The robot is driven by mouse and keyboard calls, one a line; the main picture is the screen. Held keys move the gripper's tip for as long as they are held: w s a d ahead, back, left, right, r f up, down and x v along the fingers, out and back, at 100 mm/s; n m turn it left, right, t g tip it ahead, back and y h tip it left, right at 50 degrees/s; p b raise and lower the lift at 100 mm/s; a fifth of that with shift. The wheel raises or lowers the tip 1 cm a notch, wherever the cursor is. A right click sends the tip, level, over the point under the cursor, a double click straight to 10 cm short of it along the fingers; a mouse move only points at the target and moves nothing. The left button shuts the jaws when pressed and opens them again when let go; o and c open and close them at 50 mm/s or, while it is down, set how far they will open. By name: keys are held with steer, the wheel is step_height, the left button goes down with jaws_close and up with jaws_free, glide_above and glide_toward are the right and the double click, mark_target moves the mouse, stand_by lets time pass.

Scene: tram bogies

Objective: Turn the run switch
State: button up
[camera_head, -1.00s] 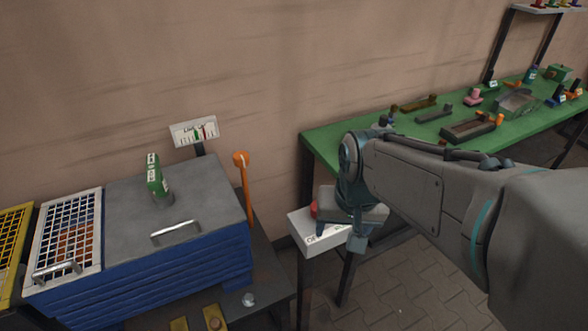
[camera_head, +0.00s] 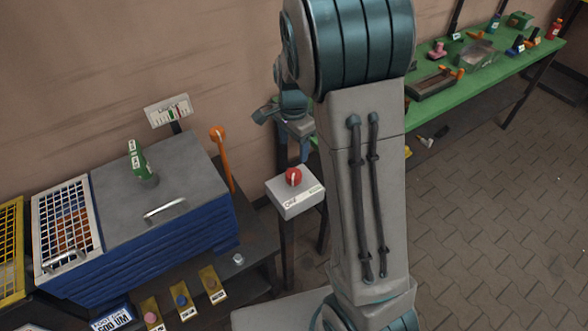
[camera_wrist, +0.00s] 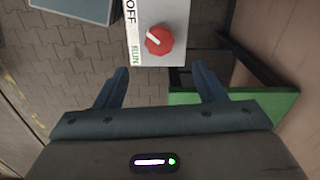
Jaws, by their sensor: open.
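The run switch is a red round knob (camera_head: 293,176) with a white pointer line, on top of a pale box (camera_head: 296,200) on a post. In the wrist view the knob (camera_wrist: 158,40) sits beside the printed words OFF and RUN, and its pointer slants up and left, towards the side between the words. My gripper (camera_head: 287,126) is just behind and above the box in the head view. In the wrist view my gripper (camera_wrist: 160,78) is open and empty, its fingers spread wide and the knob ahead between their lines, not touched.
A blue cabinet (camera_head: 150,245) with a grey top stands at left, with an orange lever (camera_head: 220,150) beside it. A green bench (camera_head: 480,75) with several parts runs behind my arm at right. Its green top (camera_wrist: 240,105) also shows close by my right finger. Paved floor (camera_head: 490,200) is clear at right.

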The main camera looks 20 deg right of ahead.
mark_target(293, 173)
step_height(293, 173, down, 12)
steer(key=shift+r+p, duration=0.25)
steer(key=shift+p, duration=0.4)
steer(key=c, duration=1)
